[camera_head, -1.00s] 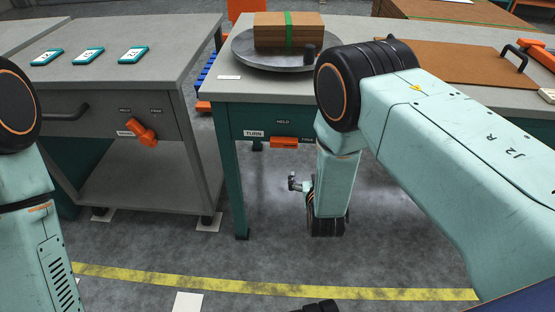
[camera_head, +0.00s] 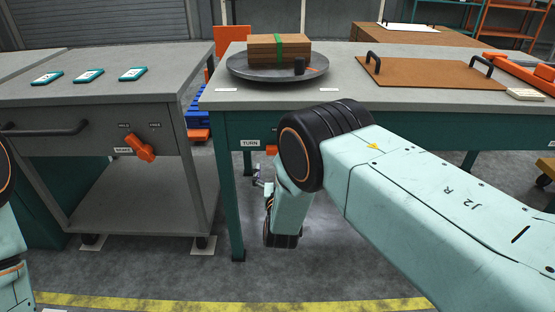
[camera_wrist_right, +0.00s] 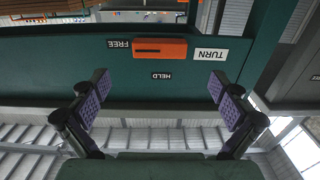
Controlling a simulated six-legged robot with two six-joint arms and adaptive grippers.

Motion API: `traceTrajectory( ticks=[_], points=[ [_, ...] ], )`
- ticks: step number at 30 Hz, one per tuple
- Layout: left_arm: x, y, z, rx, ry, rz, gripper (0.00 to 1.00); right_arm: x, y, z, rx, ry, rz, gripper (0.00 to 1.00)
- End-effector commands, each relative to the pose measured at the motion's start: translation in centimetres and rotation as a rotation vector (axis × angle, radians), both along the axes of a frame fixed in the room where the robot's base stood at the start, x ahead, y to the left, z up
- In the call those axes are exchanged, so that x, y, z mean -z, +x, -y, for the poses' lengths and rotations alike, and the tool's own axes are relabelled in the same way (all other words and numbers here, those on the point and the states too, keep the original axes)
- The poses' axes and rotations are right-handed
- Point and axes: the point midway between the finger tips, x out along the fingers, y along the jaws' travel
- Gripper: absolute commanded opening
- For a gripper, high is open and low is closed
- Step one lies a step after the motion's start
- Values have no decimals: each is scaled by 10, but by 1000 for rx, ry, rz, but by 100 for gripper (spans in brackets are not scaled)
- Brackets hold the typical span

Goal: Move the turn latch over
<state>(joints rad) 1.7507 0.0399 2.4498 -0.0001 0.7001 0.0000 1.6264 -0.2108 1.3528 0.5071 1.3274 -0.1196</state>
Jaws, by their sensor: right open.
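The turn latch is an orange bar (camera_wrist_right: 160,48) on the teal front of the table, beside a white TURN label (camera_wrist_right: 210,55). In the right wrist view, upside down, it lies level beside the FREE label, with the HELD label (camera_wrist_right: 169,76) apart from it. In the head view only a bit of the latch (camera_head: 271,150) shows past my right arm. My right gripper (camera_wrist_right: 158,85) is open and empty, its purple-padded fingers spread on either side of the latch and apart from it. My left gripper is out of view; only part of its arm shows.
A round turntable (camera_head: 243,71) bearing a strapped brown stack (camera_head: 265,52) sits above the latch. A grey cart (camera_head: 110,95) on the left has its own orange latch (camera_head: 139,146) by a BRAKE label. A brown board (camera_head: 425,73) with black handles lies on the table.

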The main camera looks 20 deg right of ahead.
Motion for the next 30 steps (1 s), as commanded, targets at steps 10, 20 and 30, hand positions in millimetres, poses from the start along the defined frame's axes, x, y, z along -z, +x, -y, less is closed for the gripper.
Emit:
traceTrajectory(
  ticks=[10,20,30],
  points=[
    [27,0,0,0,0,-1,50,3,53,17,2,0,2,99],
    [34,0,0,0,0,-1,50,1,69,19,0,-1,-1,99],
    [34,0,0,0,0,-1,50,0,68,18,-1,-1,-1,87]
  ],
)
